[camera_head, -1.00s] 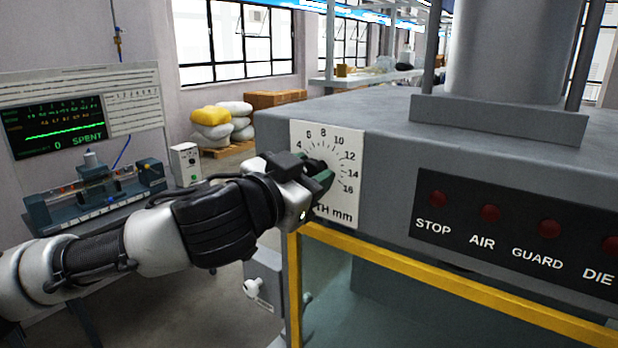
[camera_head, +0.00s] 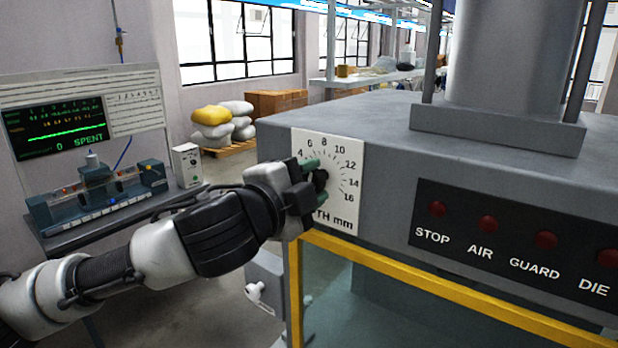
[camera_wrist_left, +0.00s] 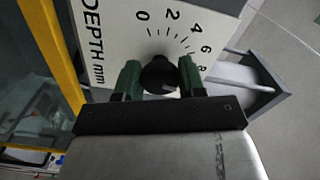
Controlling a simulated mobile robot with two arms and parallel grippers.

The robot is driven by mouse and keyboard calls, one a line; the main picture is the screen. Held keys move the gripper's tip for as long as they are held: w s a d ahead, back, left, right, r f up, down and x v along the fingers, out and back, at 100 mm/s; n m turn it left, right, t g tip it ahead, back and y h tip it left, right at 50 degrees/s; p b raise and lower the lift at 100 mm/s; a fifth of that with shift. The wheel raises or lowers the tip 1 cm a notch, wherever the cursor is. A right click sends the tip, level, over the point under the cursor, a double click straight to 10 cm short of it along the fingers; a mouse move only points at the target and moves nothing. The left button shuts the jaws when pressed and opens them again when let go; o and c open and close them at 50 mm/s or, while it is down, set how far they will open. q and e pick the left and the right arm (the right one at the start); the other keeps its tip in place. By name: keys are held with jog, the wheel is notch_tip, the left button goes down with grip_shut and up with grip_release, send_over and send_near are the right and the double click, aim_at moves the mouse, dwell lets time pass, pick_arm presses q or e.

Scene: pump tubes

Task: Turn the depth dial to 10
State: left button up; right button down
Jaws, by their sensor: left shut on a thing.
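The depth dial's black knob (camera_head: 320,181) sits in the middle of a white scale plate (camera_head: 350,150) on the left end of the grey machine. Numbers from 4 to 16 show on the plate in the head view. My left gripper (camera_head: 316,182) has its green fingers around the knob, one above and one below. In the left wrist view the black knob (camera_wrist_left: 159,76) lies between the two green fingertips (camera_wrist_left: 158,78), with 0 to 8 visible beyond. The knob's pointer cannot be made out. My right gripper is not in view.
A black panel (camera_head: 510,235) with red buttons labelled STOP, AIR, GUARD and DIE is to the right. A yellow frame bar (camera_head: 420,279) runs below the dial. A bench with a screen (camera_head: 58,128) reading "0 SPENT" stands at the left.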

pick_arm(q)
jog(key=shift+m+p, duration=0.35)
jog(key=shift+m, duration=1.25)
jog(key=o, duration=0.9)
jog(key=b+v, duration=0.4)
jog(key=v, duration=0.7)
jog(key=shift+b, duration=0.3)
jog(key=shift+w+d+f, duration=0.1)
